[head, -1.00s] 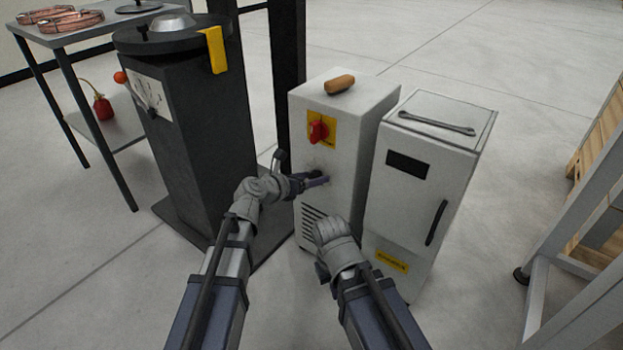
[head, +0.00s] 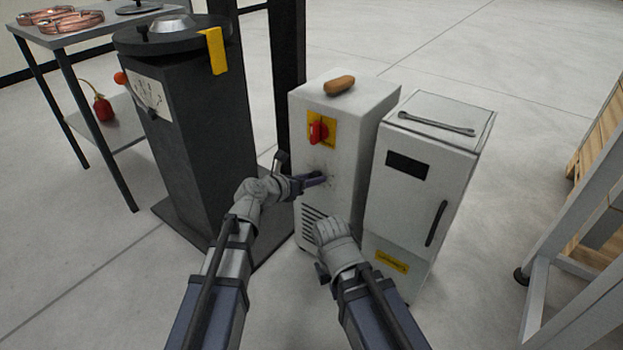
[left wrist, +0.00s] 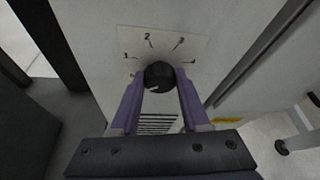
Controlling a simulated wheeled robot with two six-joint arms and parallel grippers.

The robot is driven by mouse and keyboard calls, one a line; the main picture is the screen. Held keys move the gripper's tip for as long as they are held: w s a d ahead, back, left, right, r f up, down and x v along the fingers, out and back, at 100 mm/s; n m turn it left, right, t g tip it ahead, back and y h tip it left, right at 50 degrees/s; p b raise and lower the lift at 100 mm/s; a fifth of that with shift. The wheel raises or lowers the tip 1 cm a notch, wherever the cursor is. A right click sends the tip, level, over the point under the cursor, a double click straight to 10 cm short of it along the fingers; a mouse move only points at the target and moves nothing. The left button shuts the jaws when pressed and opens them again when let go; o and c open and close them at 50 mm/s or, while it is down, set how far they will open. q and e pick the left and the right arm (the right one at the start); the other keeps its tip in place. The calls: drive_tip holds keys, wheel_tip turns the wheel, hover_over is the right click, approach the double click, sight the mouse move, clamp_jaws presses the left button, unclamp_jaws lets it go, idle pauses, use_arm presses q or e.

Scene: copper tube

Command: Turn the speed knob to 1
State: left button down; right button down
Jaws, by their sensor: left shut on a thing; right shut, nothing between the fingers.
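The speed knob (left wrist: 158,75) is a dark round knob on the pale front of a box-shaped machine. A printed dial plate (left wrist: 163,45) around it has the figure 1 at left, 2 and 3 above, and another mark at right. My left gripper (left wrist: 161,84) has its two fingers on either side of the knob, shut on it. A small light mark shows low on the knob; I cannot tell its setting. In the head view my left gripper (head: 318,181) is at the machine's front, hiding the knob. My right gripper (head: 330,240) is lower, shut and empty, its fingertips hidden.
A red switch (head: 317,130) on a yellow plate sits above the knob on the machine (head: 350,160). A white cabinet (head: 425,170) stands close on the right. A dark pedestal (head: 195,140) stands left. Open floor lies beyond the cabinet.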

use_arm(q)
drive_tip(key=m+t+y, duration=0.1)
drive_tip(key=m, duration=0.2)
drive_tip(key=m+t+y+b, duration=0.1)
drive_tip(key=m+y, duration=0.1)
drive_tip(key=m, duration=0.1)
drive_tip(key=shift+s+d+f+t, duration=0.1)
drive_tip(key=shift+s+d+t, duration=0.1)
drive_tip(key=shift+t, duration=0.2)
drive_tip(key=shift+m, duration=0.3)
idle(0.4)
drive_tip(key=shift+c, duration=1.9)
unclamp_jaws()
drive_tip(key=shift+s, duration=0.1)
